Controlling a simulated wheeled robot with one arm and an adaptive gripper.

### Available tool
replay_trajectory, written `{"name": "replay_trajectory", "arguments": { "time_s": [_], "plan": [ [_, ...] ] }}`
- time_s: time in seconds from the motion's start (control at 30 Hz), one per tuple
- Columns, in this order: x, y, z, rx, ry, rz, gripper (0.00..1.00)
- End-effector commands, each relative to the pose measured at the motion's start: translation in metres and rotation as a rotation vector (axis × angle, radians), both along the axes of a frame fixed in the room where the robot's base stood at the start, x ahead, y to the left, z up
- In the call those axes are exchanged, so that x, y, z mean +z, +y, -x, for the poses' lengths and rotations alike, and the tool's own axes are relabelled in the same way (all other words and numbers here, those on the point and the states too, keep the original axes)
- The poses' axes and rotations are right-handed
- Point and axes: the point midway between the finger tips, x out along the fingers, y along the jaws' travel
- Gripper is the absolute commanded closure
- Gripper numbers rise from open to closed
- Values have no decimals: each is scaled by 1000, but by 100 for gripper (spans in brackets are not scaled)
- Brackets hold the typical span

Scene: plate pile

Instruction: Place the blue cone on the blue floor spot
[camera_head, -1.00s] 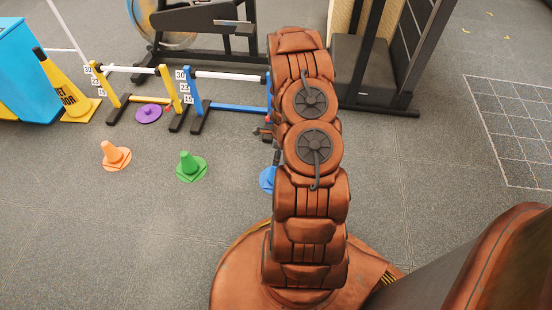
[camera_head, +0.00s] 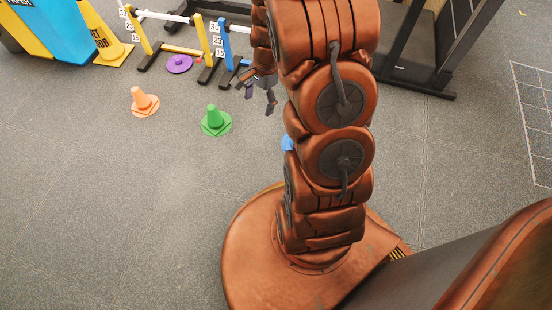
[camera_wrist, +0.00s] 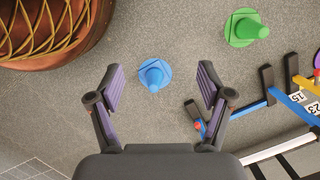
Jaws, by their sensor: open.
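The blue cone (camera_wrist: 154,74) stands in the wrist view between and beyond my fingertips, apart from them. A round flat blue patch surrounds its base; I cannot tell whether this is its own base or the blue floor spot. In the head view my arm hides most of the cone, and only a blue sliver (camera_head: 287,143) shows left of the arm. My gripper (camera_head: 256,98) hangs open and empty above the floor, left of my arm. Its two fingers (camera_wrist: 161,70) are spread wide in the wrist view.
A green cone (camera_head: 215,119) and an orange cone (camera_head: 143,99) stand on the floor to the left. A purple disc (camera_head: 179,64) lies near the hurdles (camera_head: 229,44). The grey floor in front is clear.

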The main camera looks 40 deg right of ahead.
Motion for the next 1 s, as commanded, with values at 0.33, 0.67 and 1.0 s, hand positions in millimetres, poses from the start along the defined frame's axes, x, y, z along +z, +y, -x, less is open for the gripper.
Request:
{"name": "replay_trajectory", "arguments": {
  "time_s": [0.33, 0.67, 1.0],
  "plan": [
    [80, 81, 61, 492, -3, -31, 21],
    [135, 129, 146, 949, 21, -54, 21],
    [167, 143, 233, 1358, 70, -73, 21]
  ]
}}
